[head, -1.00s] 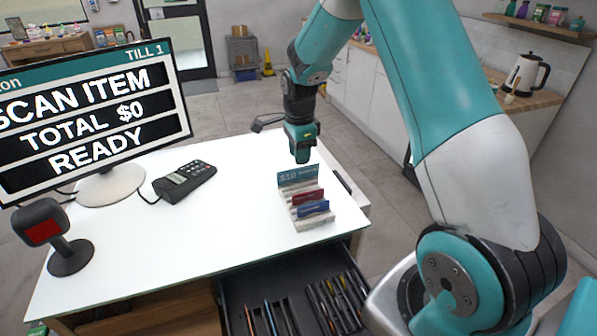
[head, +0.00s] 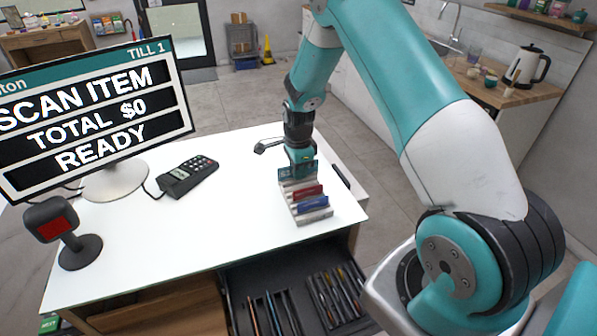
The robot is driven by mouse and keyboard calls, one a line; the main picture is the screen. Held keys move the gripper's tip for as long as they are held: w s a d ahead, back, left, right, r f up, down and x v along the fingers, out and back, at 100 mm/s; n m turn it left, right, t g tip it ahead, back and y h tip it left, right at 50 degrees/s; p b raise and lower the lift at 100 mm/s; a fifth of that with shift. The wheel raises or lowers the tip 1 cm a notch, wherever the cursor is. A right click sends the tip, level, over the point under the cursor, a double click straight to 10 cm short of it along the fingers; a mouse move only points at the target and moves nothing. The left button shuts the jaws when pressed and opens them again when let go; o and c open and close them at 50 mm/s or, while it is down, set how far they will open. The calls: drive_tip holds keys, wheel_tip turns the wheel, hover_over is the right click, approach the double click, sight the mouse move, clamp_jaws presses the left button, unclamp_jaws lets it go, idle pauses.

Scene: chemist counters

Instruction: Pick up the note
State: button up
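I cannot make out a note for certain in the head view. My gripper (head: 302,168) points down at the back of a small stepped display stand (head: 312,218) on the white counter. The stand holds a red item (head: 307,191) and a blue item (head: 313,203). My fingertips are hidden behind the stand's back panel, so their opening and any contact do not show.
A card terminal (head: 186,179) lies left of the stand. The till screen (head: 95,115) and a scanner (head: 58,222) stand farther left. The white counter top (head: 215,225) is clear in the middle. A kettle (head: 525,68) stands on the back right counter.

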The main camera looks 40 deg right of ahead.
clamp_jaws()
drive_tip(key=shift+r, duration=0.1)
